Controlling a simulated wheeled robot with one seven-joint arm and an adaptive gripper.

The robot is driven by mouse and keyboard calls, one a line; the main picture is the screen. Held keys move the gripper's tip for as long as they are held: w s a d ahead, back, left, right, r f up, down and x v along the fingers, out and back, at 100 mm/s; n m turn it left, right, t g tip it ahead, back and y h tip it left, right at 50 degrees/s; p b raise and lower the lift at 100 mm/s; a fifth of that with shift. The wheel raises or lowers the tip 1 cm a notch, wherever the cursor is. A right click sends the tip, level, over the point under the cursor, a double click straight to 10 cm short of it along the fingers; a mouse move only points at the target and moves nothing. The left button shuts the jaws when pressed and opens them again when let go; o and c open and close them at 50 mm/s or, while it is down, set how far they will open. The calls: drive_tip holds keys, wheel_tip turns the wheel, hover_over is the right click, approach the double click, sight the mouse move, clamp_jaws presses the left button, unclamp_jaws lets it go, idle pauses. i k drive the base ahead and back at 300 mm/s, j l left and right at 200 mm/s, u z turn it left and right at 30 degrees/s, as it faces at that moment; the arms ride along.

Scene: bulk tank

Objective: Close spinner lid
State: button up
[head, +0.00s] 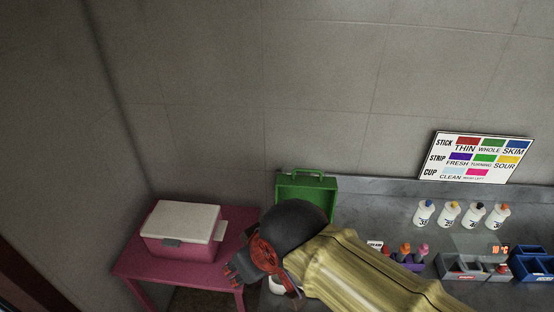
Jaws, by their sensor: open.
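A green panel with a handle on its top edge (307,186) stands upright against the wall at the back left of the grey counter. It looks like a raised lid, but I cannot tell for sure that it is the spinner's. My arm and dark wrist cover its lower part and whatever lies below it. A bit of a white object (276,286) shows under my wrist; I cannot tell what it is. My gripper (234,271) is open, left of and nearer than the green panel, over the gap by the pink table's right edge. I see nothing between its fingers.
A pink cooler with a white lid (182,241) stands on a pink table (140,272) at left. On the counter (385,193) stand several white bottles (449,214), a purple marker holder (407,264) and blue bins (530,265). A colour chart (476,158) leans at the back.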

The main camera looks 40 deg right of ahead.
sight(305, 199)
drive_tip(key=z, duration=1.2)
